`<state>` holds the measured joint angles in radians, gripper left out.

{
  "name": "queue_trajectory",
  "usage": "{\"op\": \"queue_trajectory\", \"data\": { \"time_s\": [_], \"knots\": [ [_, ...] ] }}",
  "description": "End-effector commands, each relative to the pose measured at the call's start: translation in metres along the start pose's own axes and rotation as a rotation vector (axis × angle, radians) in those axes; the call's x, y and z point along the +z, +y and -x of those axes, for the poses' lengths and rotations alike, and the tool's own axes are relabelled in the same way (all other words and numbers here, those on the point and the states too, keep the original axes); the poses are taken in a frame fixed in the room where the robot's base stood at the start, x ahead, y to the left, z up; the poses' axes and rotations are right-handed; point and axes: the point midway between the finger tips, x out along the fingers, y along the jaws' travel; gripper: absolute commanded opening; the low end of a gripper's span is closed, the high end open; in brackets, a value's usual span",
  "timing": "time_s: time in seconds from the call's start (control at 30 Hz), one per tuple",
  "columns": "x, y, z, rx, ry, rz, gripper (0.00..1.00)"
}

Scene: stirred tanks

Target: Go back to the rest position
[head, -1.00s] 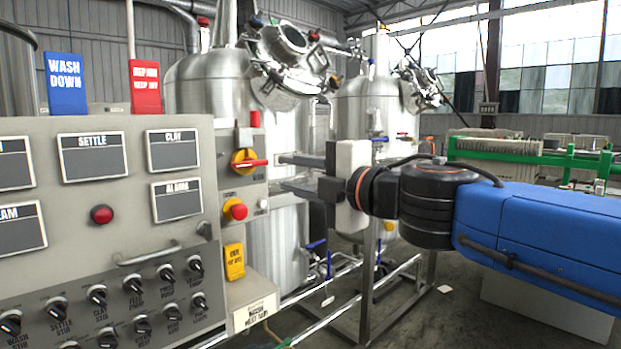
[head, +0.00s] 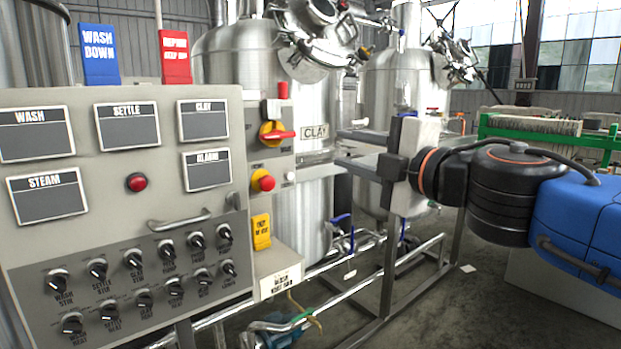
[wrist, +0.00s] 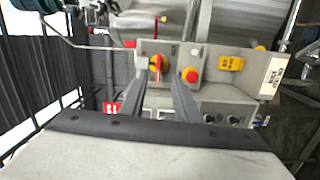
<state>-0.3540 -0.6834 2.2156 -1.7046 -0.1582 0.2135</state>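My gripper (head: 340,149) is at the right in the head view, with its two grey fingers pointing left, apart, and nothing between them. It stands clear to the right of the switch box (head: 286,180) on the panel's side. In the wrist view the gripper (wrist: 159,82) also shows open, its fingers spread below the red-and-yellow rotary switch (wrist: 157,64). The same rotary switch (head: 272,134) has its red handle lying sideways in the head view. A red push button on yellow (head: 263,181) sits below it.
The grey control panel (head: 110,222) with labelled screens and black knobs fills the left. Steel tanks (head: 240,65) stand behind, one labelled CLAY. A pipe frame (head: 388,285) stands below my gripper. Green-framed equipment (head: 545,133) is at the back right. Grey floor shows at the lower right.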

Motion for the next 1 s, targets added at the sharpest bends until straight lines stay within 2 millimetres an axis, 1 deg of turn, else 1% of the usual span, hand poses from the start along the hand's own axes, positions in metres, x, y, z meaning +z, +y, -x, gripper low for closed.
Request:
{"op": "queue_trajectory", "data": {
  "time_s": [0.03,0.07,0.17,0.2,0.27,0.3,0.37,0.4,0.47,0.53,0.63,0.67,0.7,0.77,0.8,0.9,1.0],
  "knots": [
    [0.016,-0.004,0.002,0.008,-0.052,-0.051,0.29],
    [0.027,-0.006,0.004,0.014,-0.089,-0.089,0.29],
    [0.067,-0.022,0.013,0.027,-0.228,-0.229,0.29],
    [0.082,-0.030,0.019,0.028,-0.285,-0.286,0.29],
    [0.105,-0.046,0.029,0.026,-0.373,-0.372,0.29],
    [0.119,-0.058,0.036,0.022,-0.430,-0.429,0.29],
    [0.139,-0.078,0.048,0.010,-0.517,-0.514,0.29],
    [0.150,-0.093,0.057,0.000,-0.574,-0.572,0.29],
    [0.165,-0.117,0.072,-0.021,-0.660,-0.658,0.29],
    [0.179,-0.147,0.091,-0.051,-0.758,-0.759,0.29],
    [0.189,-0.192,0.118,-0.106,-0.889,-0.906,0.29],
    [0.189,-0.206,0.127,-0.126,-0.927,-0.951,0.29],
    [0.189,-0.225,0.138,-0.153,-0.977,-1.011,0.29],
    [0.185,-0.253,0.155,-0.201,-1.048,-1.102,0.29],
    [0.180,-0.271,0.166,-0.234,-1.092,-1.161,0.29],
    [0.162,-0.310,0.189,-0.320,-1.183,-1.305,0.29],
    [0.141,-0.339,0.206,-0.402,-1.245,-1.423,0.29]
  ]
}}
